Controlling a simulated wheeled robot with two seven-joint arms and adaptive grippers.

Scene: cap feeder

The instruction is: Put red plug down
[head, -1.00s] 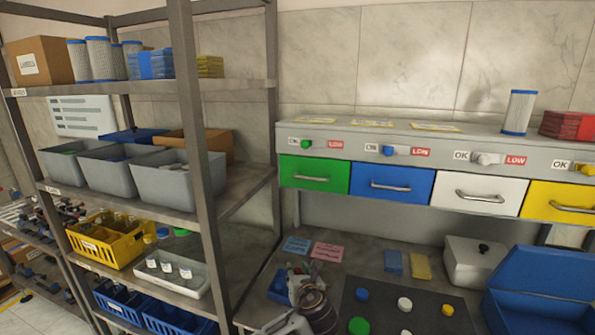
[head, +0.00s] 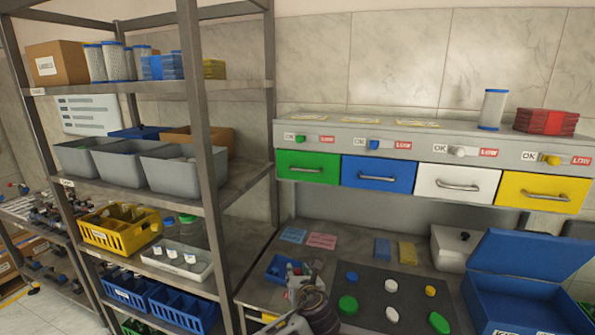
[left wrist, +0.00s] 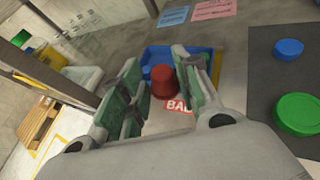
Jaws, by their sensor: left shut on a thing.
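The red plug (left wrist: 163,82) shows between the fingers of my left gripper in the left wrist view. My left gripper (head: 298,274) is shut on it, at the blue tray (head: 274,271) on the left of the bench. In the left wrist view the plug is seen against the inside of this blue tray (left wrist: 207,57), above a red and white BAD label (left wrist: 178,105). I cannot tell whether the plug touches the tray floor. In the head view the gripper mostly hides the plug. My right gripper is not in view.
A dark mat (head: 371,301) with several blue, white, yellow and green caps lies right of the tray. A metal shelf post (head: 205,150) stands to the left. A blue open case (head: 525,285) and a grey box (head: 452,248) stand to the right. Drawers (head: 385,174) overhang the back.

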